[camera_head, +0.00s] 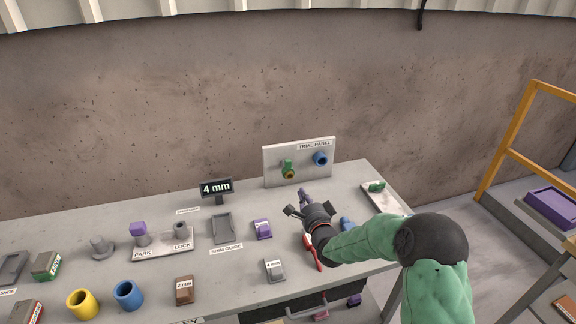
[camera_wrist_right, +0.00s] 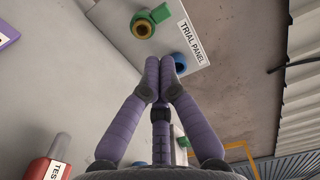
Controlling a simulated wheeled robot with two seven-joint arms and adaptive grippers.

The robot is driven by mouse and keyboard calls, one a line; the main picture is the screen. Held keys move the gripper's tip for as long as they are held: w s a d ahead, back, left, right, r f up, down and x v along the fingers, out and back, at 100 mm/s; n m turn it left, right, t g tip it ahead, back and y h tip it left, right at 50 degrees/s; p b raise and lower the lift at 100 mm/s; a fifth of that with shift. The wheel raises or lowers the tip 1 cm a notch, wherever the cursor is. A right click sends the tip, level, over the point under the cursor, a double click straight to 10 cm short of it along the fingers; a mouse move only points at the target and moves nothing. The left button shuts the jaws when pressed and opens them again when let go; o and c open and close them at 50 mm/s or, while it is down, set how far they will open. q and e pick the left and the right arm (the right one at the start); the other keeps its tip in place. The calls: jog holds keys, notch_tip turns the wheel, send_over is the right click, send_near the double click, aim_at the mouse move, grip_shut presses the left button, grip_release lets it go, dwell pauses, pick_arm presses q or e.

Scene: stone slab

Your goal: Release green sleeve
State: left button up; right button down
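A green sleeve (camera_head: 287,165) with a yellow-rimmed end is on the upright trial panel (camera_head: 270,158), left of a blue ring fitting (camera_head: 320,158). In the right wrist view the green piece (camera_wrist_right: 160,13) shows beyond my fingertips, with the blue fitting (camera_wrist_right: 180,63) close to them. My right gripper (camera_head: 303,196) is in front of and below the panel, apart from the green sleeve. In the wrist view its purple fingers (camera_wrist_right: 160,62) come together at the tips, with nothing seen between them. My left gripper is not in view.
Another green piece (camera_head: 376,186) lies on a pale tray (camera_head: 384,203) at the right. A red tool (camera_head: 313,252) lies below my right gripper. Yellow (camera_head: 82,304) and blue (camera_head: 127,295) cylinders stand front left. A yellow railing (camera_head: 515,125) is beyond the table's right end.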

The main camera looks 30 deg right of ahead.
jog(key=shift+s, duration=0.15)
jog(key=b, duration=0.3)
send_near(289, 166)
jog(key=x, duration=0.5)
jog(key=shift+f, duration=0.1)
jog(key=shift+x, duration=1.05)
jog(key=shift+a, duration=0.1)
